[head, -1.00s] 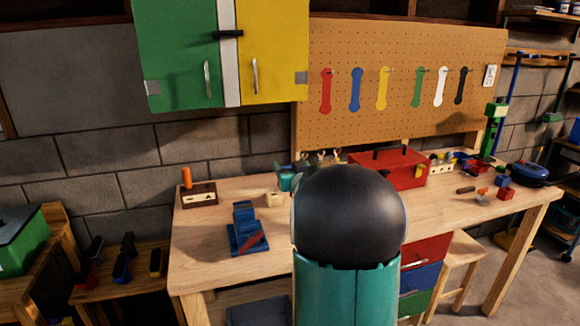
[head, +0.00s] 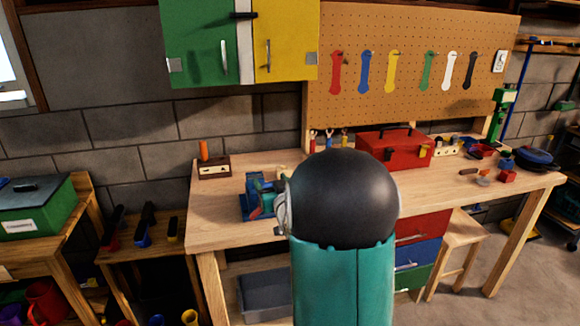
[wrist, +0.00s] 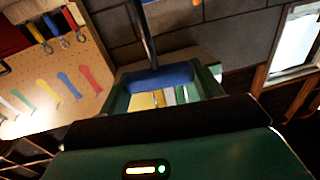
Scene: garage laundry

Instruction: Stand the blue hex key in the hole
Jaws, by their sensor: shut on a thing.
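My gripper (wrist: 162,88) shows in the wrist view with its green fingers shut on the blue hex key (wrist: 160,75). The key's blue part lies across between the fingers, and its dark shaft (wrist: 148,38) points up in the picture, away from the gripper. In the head view my arm largely hides the gripper, and the key is not clear there. A brown block (head: 213,170) with a cream front stands at the bench's back left, with an orange-handled tool (head: 203,149) upright in it. I cannot make out an open hole in its top.
A blue vise (head: 258,205) stands on the wooden bench (head: 215,230), partly behind my arm. A red toolbox (head: 395,150) is to the right, under the pegboard (head: 400,40). A green and yellow cabinet (head: 235,40) hangs above. The bench front left is clear.

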